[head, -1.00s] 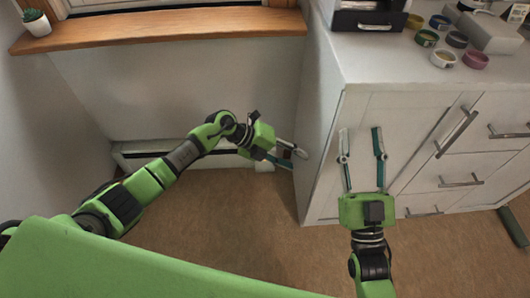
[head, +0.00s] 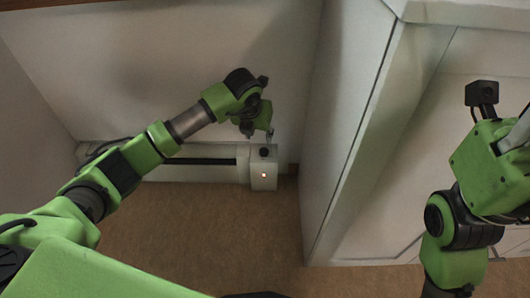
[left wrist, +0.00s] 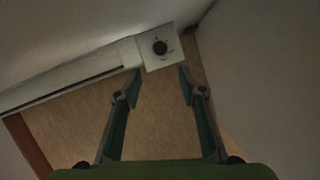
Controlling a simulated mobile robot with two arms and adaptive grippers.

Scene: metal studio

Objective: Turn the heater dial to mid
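The heater (head: 205,172) is a long, low white unit along the foot of the wall, with a dark slot. The round black heater dial (head: 264,152) is on that box. The left wrist view shows the dial (left wrist: 160,47) with small marks around it, too small to read. My left gripper (left wrist: 160,72) is open and empty, its fingertips apart on either side below the dial in that view. My right gripper (head: 515,135) is partly cut off at the right edge; its fingertips are out of view.
A white cabinet (head: 345,120) stands to the right of the heater, its side close to the control box. The brown floor (head: 230,220) in front of the heater is clear. A bare wall (head: 130,70) rises behind it.

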